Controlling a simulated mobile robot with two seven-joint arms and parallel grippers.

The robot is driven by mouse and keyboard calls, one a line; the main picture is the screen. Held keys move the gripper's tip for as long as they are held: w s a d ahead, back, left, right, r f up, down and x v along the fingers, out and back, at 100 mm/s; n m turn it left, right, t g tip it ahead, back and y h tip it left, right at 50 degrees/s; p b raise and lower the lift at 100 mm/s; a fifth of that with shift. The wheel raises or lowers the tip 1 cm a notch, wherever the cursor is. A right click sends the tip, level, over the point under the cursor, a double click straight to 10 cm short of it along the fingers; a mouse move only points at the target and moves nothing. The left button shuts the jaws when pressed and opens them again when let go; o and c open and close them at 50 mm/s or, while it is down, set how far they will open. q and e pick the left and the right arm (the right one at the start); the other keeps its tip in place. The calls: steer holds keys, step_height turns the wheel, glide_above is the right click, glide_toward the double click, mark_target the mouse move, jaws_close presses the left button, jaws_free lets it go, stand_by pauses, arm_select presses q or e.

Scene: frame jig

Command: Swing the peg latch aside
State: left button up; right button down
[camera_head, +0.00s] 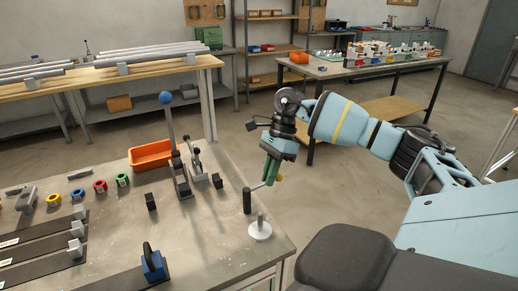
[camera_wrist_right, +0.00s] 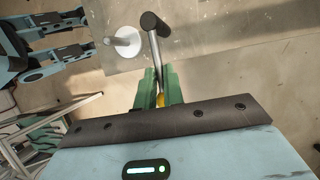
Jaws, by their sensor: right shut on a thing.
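The peg latch has a dark upright post (camera_head: 247,200) near the right edge of the workbench, and a thin grey bar (camera_head: 262,185) runs from its top to the right. In the right wrist view the latch's bar (camera_wrist_right: 155,50) leads from the dark post down between my green fingers. A yellow knob (camera_wrist_right: 160,100) shows between them. My right gripper (camera_head: 272,176) is shut on this end of the latch. My left gripper is not seen.
The workbench (camera_head: 205,240) carries an orange bin (camera_head: 152,155), toggle clamps (camera_head: 180,175), several coloured rings and dark rails on the left. A blue block with a dark handle (camera_head: 153,264) stands at the near edge. Open floor lies right of the bench.

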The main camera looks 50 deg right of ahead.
stand_by(0.4)
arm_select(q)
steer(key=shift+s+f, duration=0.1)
arm_select(e)
steer(key=c, duration=1.5)
jaws_free()
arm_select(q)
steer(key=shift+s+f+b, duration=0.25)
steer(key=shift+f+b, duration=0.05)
arm_select(e)
steer(key=v, duration=0.7)
steer(key=shift+d+r, duration=0.15)
steer(key=shift+r, duration=0.25)
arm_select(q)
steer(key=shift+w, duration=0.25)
arm_select(e)
steer(key=shift+w, duration=0.1)
